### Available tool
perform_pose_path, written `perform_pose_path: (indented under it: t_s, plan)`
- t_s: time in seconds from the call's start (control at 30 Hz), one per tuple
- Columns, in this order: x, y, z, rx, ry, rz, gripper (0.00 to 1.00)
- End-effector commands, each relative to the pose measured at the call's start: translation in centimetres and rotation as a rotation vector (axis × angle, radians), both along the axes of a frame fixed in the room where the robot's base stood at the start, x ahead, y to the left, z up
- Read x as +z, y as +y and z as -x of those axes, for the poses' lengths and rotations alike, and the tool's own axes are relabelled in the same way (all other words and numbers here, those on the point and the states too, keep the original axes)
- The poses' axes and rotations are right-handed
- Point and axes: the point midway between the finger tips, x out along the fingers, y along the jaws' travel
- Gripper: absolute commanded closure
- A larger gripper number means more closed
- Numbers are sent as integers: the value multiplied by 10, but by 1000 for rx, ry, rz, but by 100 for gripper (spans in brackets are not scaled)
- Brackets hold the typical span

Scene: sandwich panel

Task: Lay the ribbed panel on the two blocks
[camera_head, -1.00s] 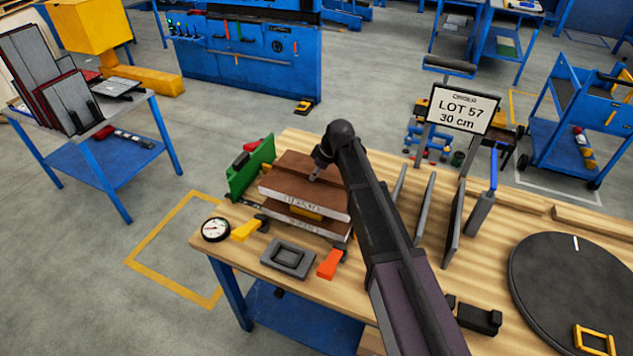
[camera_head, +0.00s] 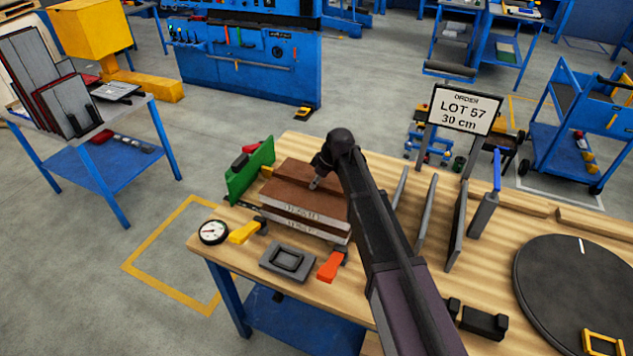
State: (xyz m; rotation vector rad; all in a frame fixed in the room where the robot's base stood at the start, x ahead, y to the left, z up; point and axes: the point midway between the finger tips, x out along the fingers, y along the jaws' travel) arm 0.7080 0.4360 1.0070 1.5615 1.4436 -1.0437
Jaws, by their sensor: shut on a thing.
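The ribbed panel (camera_head: 290,197) is brown on top with a pale lettered front edge. It lies level, low over a second panel with a pale edge (camera_head: 302,225), with only a thin gap or none showing at the front. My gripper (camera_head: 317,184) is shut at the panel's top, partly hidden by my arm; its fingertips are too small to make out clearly. The two blocks are hidden; a small yellow piece (camera_head: 266,171) shows at the panel's back left corner. I cannot tell whether the panel touches what is under it.
A green plate (camera_head: 249,170) stands left of the panels. A dial gauge (camera_head: 213,232), a yellow clamp (camera_head: 245,232), a grey tray (camera_head: 269,261) and an orange clamp (camera_head: 331,266) lie in front. Upright grey plates (camera_head: 427,212) and a sign (camera_head: 465,110) stand right.

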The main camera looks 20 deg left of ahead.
Motion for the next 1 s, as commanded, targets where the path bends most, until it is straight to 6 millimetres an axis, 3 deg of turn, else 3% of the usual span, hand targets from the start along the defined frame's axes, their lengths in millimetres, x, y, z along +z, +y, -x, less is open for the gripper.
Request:
perform_pose_path:
  t_s: [0.07, 0.1, 0.2, 0.23, 0.7, 1.0]
  plan:
    - [-3, 0, 0, 0, 0, -1, 100]
    - [-3, 0, 0, 0, 0, 0, 64]
    - [-2, 0, 0, 0, 0, 0, 34]
    - [-2, 0, 0, 0, 0, 0, 31]
    - [0, 0, 0, 0, 0, 0, 31]
    - [14, -2, 1, 0, 0, 0, 31]
